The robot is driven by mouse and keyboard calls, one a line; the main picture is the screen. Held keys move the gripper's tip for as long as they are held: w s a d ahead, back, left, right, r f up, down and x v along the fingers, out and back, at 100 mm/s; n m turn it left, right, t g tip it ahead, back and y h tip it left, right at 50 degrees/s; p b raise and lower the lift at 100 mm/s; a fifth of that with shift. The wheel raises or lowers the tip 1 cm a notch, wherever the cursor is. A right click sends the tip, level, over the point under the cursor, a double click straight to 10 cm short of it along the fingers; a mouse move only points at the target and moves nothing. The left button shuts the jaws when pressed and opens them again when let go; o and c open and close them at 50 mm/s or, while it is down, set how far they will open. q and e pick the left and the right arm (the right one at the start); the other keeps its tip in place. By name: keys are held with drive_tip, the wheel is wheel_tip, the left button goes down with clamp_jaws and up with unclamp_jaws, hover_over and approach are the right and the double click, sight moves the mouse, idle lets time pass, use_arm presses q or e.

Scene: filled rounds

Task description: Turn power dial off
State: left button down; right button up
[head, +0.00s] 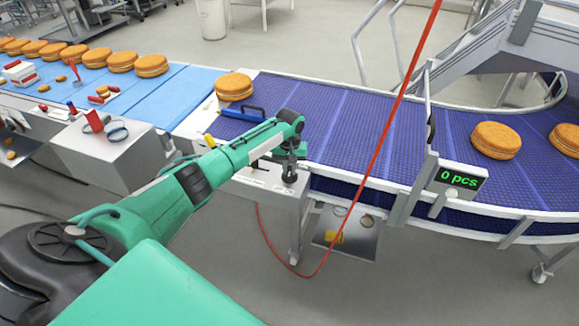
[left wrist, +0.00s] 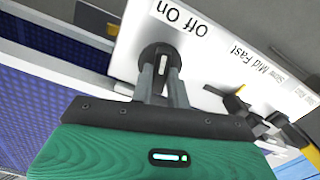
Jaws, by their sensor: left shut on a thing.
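The power dial (left wrist: 153,60) is a round black knob with a white mark, on a pale control panel (left wrist: 205,75). The label "Off On" (left wrist: 180,18) is printed beside it. The white mark points roughly toward the label; I cannot tell which word it meets. My left gripper (left wrist: 163,82) has its two grey fingers closed on the dial. In the head view my left gripper (head: 290,172) reaches down onto the panel (head: 262,180) at the conveyor's near side and hides most of the dial. My right gripper is not in view.
A "Slow Mid Fast" label (left wrist: 255,68) and a black-and-yellow part (left wrist: 238,103) lie beside the dial. The blue conveyor (head: 345,130) carries orange rounds (head: 496,140). A red cord (head: 393,115) hangs near my gripper. A counter display (head: 460,178) reads 0 pcs.

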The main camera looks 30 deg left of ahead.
use_arm(q)
drive_tip(key=m, duration=0.4)
drive_tip(key=shift+m+p, duration=0.3)
drive_tip(key=shift+p, duration=0.1)
drive_tip(key=m, duration=0.3)
drive_tip(key=shift+m, duration=0.6)
drive_tip(key=c, duration=1.4)
unclamp_jaws()
drive_tip(key=shift+o, duration=0.2)
drive_tip(key=shift+r, duration=0.15)
